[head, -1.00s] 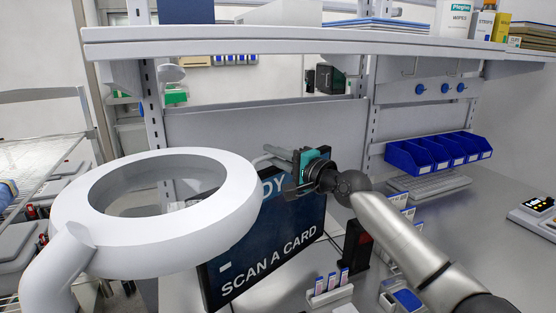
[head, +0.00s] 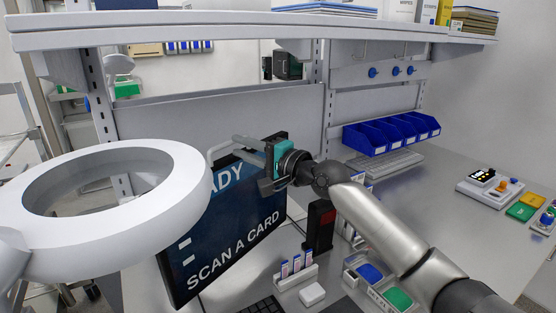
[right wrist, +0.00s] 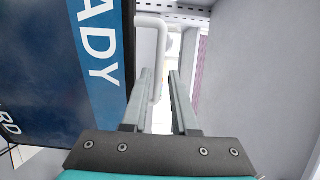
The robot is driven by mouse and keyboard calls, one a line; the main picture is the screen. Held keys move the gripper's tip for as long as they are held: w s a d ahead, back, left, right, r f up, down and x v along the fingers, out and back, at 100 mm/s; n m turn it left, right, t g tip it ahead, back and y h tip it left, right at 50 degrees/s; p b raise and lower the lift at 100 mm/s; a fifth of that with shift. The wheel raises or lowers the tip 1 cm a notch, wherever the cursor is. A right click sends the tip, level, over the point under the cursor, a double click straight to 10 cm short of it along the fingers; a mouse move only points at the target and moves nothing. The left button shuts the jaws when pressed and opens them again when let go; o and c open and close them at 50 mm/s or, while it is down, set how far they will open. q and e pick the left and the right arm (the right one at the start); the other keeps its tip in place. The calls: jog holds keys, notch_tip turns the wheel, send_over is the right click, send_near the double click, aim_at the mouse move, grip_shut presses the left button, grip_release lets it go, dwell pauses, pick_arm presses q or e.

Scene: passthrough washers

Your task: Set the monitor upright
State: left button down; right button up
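The monitor (head: 222,235) is a dark blue panel reading "SCAN A CARD", standing on the bench behind the white ring. Its lettering and edges slope in the head view. Its screen also shows at the left of the right wrist view (right wrist: 60,60). My right gripper (head: 258,164) is at the monitor's upper right edge. In the right wrist view its two grey fingers (right wrist: 160,74) are apart, with a bent white tube (right wrist: 158,50) at their tips. I cannot tell whether they touch it. My left gripper is out of view.
A large white ring (head: 185,165) on an arm covers the monitor's left side. Blue bins (head: 395,135) and a keyboard (head: 385,163) are behind my right arm. A red-and-black device (head: 320,225) and a small card rack (head: 296,270) stand right of the monitor. A shelf (head: 250,25) runs overhead.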

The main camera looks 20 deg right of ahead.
jog(key=b+v, duration=0.1)
jog(key=v, duration=0.9)
jog(key=shift+s+d+b, duration=0.15)
jog(key=shift+s+b, duration=0.15)
jog(key=shift+s, duration=0.05)
